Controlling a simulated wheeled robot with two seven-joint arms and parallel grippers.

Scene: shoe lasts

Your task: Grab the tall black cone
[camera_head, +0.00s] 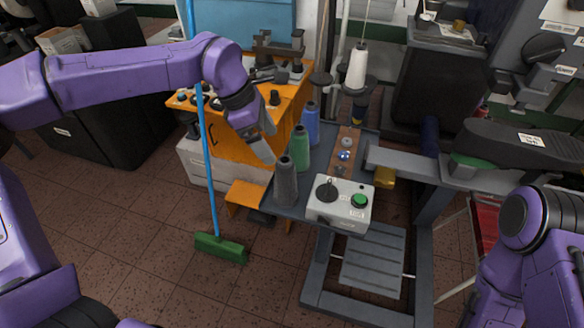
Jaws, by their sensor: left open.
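The tall black cone (286,187), dark grey in this light, stands upright at the front left corner of the small grey machine table (322,160). A green cone (301,148) stands just behind it, and a blue cone (312,122) behind that. My left gripper (266,139) is open and empty, with its fingers angled down. In the picture it is above and left of the black cone, apart from it. My right arm shows at the lower right, but its gripper is not in view.
A grey control box (340,206) with a green button sits right of the black cone. A white thread cone (357,66) stands behind. A green broom (221,247) with a blue handle leans at the left, near an orange cabinet (240,146).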

